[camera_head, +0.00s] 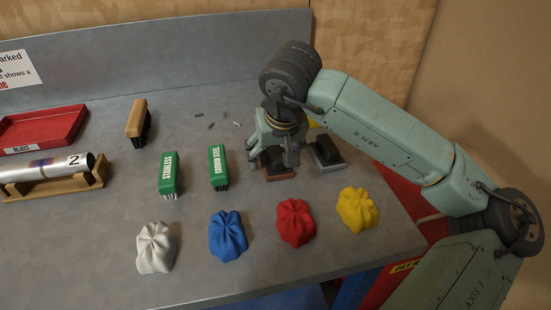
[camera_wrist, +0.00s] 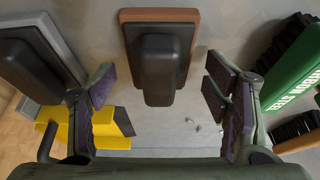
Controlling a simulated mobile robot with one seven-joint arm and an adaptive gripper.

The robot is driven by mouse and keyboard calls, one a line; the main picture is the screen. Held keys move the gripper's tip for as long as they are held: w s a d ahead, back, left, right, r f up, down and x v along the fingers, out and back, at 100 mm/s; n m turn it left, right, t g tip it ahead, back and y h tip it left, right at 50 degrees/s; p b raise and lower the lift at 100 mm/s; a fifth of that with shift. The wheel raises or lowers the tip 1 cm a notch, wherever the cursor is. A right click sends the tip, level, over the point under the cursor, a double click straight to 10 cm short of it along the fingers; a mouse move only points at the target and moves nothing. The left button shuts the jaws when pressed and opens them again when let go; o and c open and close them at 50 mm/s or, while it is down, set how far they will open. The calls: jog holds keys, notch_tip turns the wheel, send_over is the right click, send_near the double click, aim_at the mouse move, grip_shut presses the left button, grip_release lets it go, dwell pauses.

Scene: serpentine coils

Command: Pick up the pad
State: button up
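Two pads with dark grips lie on the grey bench. One has a reddish-brown base (camera_head: 282,175) and the other a grey base (camera_head: 328,154). In the wrist view the brown-based pad (camera_wrist: 161,62) lies ahead between the spread fingers, and the grey-based pad (camera_wrist: 40,55) is to the left. My gripper (camera_head: 275,157) is over the brown-based pad and hides part of it in the head view. In the wrist view my gripper (camera_wrist: 158,88) is open, with nothing held. I cannot tell whether a finger touches the pad.
Green brushes labelled STAINLESS (camera_head: 169,174) and CARBON STEEL (camera_head: 218,167) stand left of my gripper. White (camera_head: 154,248), blue (camera_head: 228,236), red (camera_head: 295,223) and yellow cloths (camera_head: 357,210) line the front. A yellow object (camera_wrist: 103,140) lies close to my left finger.

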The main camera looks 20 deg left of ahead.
aim_at(272, 150)
jog(key=c, duration=1.1)
jog(key=shift+r, duration=0.1)
jog(key=shift+w+r+b, duration=0.1)
jog(key=shift+r+b, duration=0.2)
jog(key=shift+r, duration=0.15)
jog(key=shift+s+a+r+b, duration=0.1)
jog(key=shift+s+r+b, duration=0.25)
jog(key=shift+r, duration=0.25)
jog(key=shift+s+r+b, duration=0.25)
jog(key=shift+r+b, duration=0.2)
jog(key=shift+r, duration=0.1)
jog(key=s+a+b, duration=0.1)
jog(key=s, duration=0.4)
jog(key=s+a+r+b, duration=0.1)
jog(key=s, duration=0.3)
jog(key=s+a+b, duration=0.1)
jog(key=s, duration=0.4)
jog(key=shift+s+r+b, duration=0.3)
jog(key=shift+r+b, duration=0.05)
jog(key=o, duration=0.6)
jog(key=c, duration=0.5)
